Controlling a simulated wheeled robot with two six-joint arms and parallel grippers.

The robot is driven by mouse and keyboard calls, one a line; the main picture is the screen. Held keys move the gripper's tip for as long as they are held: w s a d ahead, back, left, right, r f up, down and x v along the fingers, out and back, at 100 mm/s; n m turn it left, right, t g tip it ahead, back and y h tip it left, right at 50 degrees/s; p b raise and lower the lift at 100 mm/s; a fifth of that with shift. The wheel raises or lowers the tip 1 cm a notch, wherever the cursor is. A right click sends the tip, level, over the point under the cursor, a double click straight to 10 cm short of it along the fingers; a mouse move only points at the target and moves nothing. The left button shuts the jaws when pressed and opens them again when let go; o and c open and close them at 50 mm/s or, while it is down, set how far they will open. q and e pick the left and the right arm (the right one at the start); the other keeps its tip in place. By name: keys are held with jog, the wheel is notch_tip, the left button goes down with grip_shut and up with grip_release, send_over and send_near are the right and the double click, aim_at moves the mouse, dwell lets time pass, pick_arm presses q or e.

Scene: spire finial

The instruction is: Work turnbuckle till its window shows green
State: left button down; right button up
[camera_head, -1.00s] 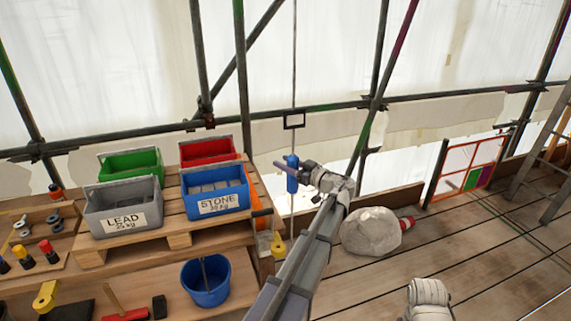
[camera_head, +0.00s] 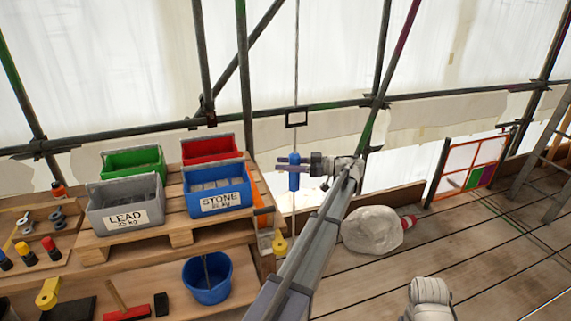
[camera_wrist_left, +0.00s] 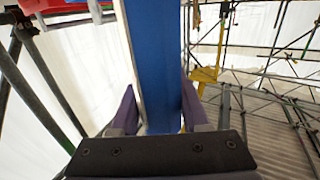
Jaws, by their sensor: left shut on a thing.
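In the left wrist view the blue body (camera_wrist_left: 158,60) runs between the two purple fingers. A small black frame (camera_head: 296,119) hangs on the rod above the turnbuckle; I see no green in it. I cannot make out a window on the blue body. My right gripper is not in view.
A pallet bench (camera_head: 165,234) on the left holds a blue STONE bin (camera_head: 219,196), a grey LEAD bin (camera_head: 126,214), and green and red bins. A blue bucket (camera_head: 206,284) stands below. A pale sack-like lump (camera_head: 372,231) lies on the planks. Scaffold poles stand behind.

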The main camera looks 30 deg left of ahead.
pick_arm(q)
jog(key=shift+s+n+g+h, duration=0.1)
jog(key=shift+n+g+h, duration=0.25)
jog(key=shift+g, duration=0.25)
jog(key=shift+c, duration=1.9)
grip_release()
